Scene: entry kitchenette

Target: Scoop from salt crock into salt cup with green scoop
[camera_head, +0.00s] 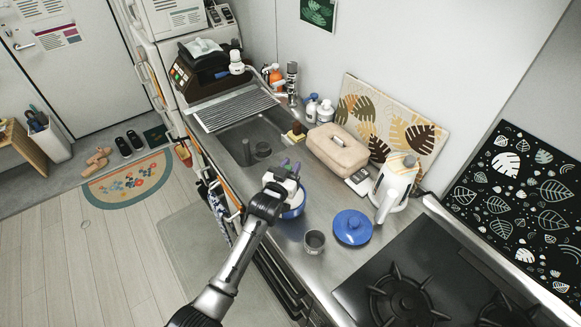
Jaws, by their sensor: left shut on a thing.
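The salt crock (295,208) is a blue pot with pale contents, standing open on the steel counter. Its blue lid (352,227) lies on the counter to the right. The salt cup (314,241) is a small grey cup upright in front of the crock, apart from it. My left gripper (289,169) is over the crock's far side and hides part of it. It is shut on the green scoop, which is mostly hidden by the gripper; whether the scoop touches the salt cannot be told. My right gripper is out of view.
A white kettle (394,186) stands behind the lid, and a beige bread box (337,150) behind the crock. The sink (240,142) is to the left. A black stove (405,285) lies to the right. Bare counter surrounds the cup.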

